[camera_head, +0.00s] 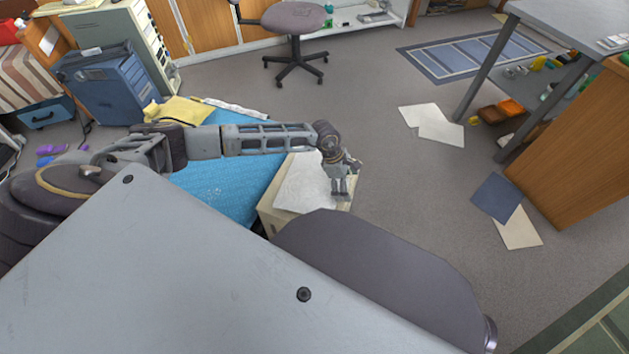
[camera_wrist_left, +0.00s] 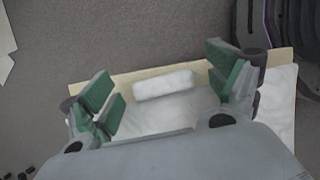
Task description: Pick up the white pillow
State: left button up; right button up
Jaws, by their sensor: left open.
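In the left wrist view, the white pillow (camera_wrist_left: 165,85) is a small, puffy, oblong block lying on a white surface near the edge of a pale wooden top. My left gripper (camera_wrist_left: 164,92) is open above it, with one green-padded finger on each side of the pillow and gaps between. In the head view, my left gripper (camera_head: 340,192) points down over the right side of the low wooden stand (camera_head: 268,212). I cannot make out the pillow there; the gripper and arm may hide it. My right gripper is out of view.
A white sheet (camera_head: 303,183) covers much of the stand. A blue bed-like surface (camera_head: 225,185) adjoins it on the left. Loose papers (camera_head: 432,122) lie on the floor at right, near a table and a wooden cabinet (camera_head: 580,150).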

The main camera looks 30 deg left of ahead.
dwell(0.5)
pick_arm(q)
jog(key=c, duration=1.3)
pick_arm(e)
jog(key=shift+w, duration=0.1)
pick_arm(q)
jog(key=shift+r, duration=0.4)
notch_tip(320, 180, up, 8)
jog(key=p, duration=0.3)
jog(key=shift+f, duration=0.1)
jog(key=shift+r, duration=0.7)
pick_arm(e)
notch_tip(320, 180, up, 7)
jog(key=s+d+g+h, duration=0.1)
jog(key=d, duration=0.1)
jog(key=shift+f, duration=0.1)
